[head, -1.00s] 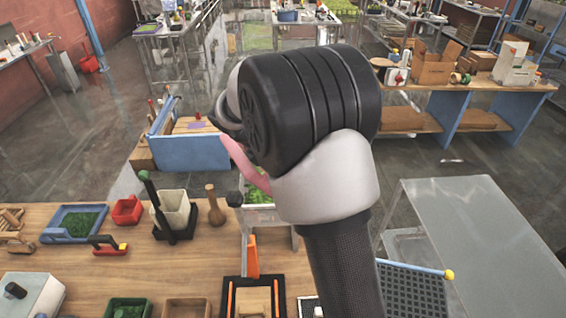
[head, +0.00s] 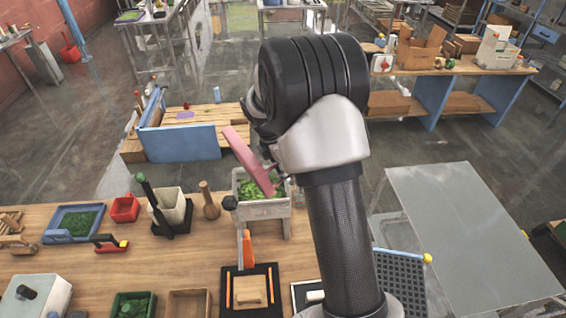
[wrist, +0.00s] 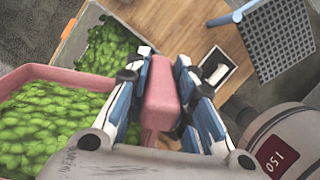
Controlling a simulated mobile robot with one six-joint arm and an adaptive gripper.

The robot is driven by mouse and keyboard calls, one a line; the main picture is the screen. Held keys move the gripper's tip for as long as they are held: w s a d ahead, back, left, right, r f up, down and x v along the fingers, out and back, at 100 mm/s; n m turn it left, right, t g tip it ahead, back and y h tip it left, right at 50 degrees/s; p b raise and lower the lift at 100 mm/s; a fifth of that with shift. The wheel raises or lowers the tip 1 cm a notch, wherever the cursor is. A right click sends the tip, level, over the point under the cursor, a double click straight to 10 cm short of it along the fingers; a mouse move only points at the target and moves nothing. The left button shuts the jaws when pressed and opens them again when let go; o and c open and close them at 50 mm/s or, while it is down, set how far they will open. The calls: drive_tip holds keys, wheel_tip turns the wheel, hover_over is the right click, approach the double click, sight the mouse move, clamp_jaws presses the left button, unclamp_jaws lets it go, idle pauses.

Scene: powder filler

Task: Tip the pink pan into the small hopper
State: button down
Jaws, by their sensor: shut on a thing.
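The pink pan (head: 240,152) shows tilted in the head view, just above and to the left of the small grey hopper (head: 262,212). In the wrist view the pan (wrist: 45,76) is full of green pieces. My gripper (wrist: 163,72) is shut on the pan's pink handle. The hopper also shows in the wrist view (wrist: 77,30), beyond the pan's rim, with green pieces inside. In the head view my arm hides most of the gripper. Whether pieces are falling from the pan cannot be told.
A wooden bench (head: 90,262) holds a blue tray (head: 75,222), a red bin (head: 125,208) and an orange-railed fixture (head: 250,290). A black grid with a blue edge (head: 400,275) lies right of my arm. A bare grey table (head: 470,230) stands further right.

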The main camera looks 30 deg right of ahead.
drive_tip(key=shift+d+f+y+p, duration=0.25)
drive_tip(key=shift+d+y+p, duration=0.15)
drive_tip(key=shift+d+y, duration=0.15)
drive_tip(key=shift+w+d+f+y, duration=0.1)
drive_tip(key=shift+d+f+y, duration=0.6)
drive_tip(key=shift+y, duration=0.25)
drive_tip(key=shift+a, duration=0.15)
wheel_tip(320, 180, up, 8)
